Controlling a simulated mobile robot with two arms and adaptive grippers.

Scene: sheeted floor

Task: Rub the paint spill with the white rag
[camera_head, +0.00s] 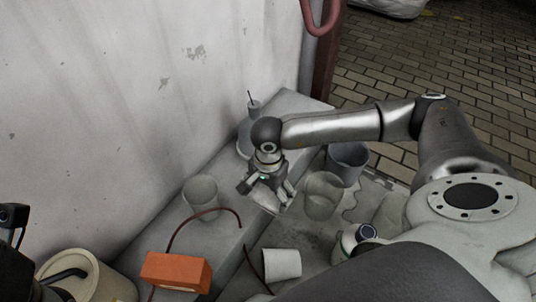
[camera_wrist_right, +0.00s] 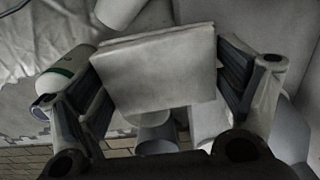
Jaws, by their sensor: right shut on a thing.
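My right gripper (camera_head: 268,186) is over the grey ledge beside the wall, pointing down. In the right wrist view its two fingers (camera_wrist_right: 158,82) are shut on the white rag (camera_wrist_right: 155,65), which looks like a flat, thick pale pad held between them. In the head view the rag (camera_head: 264,200) shows only as a pale patch under the gripper. I cannot make out the paint spill clearly; the gripper hides part of the ledge, and I cannot tell whether the rag touches the surface. My left gripper is not visible; only dark parts show at the left edge.
Pale cups stand left (camera_head: 201,193) and right (camera_head: 322,195) of the gripper, with a grey bucket (camera_head: 347,163) behind. An orange box (camera_head: 177,271) with a cable and a beige bucket (camera_head: 88,278) are nearer. A cup with a stick (camera_head: 254,107) stands behind.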

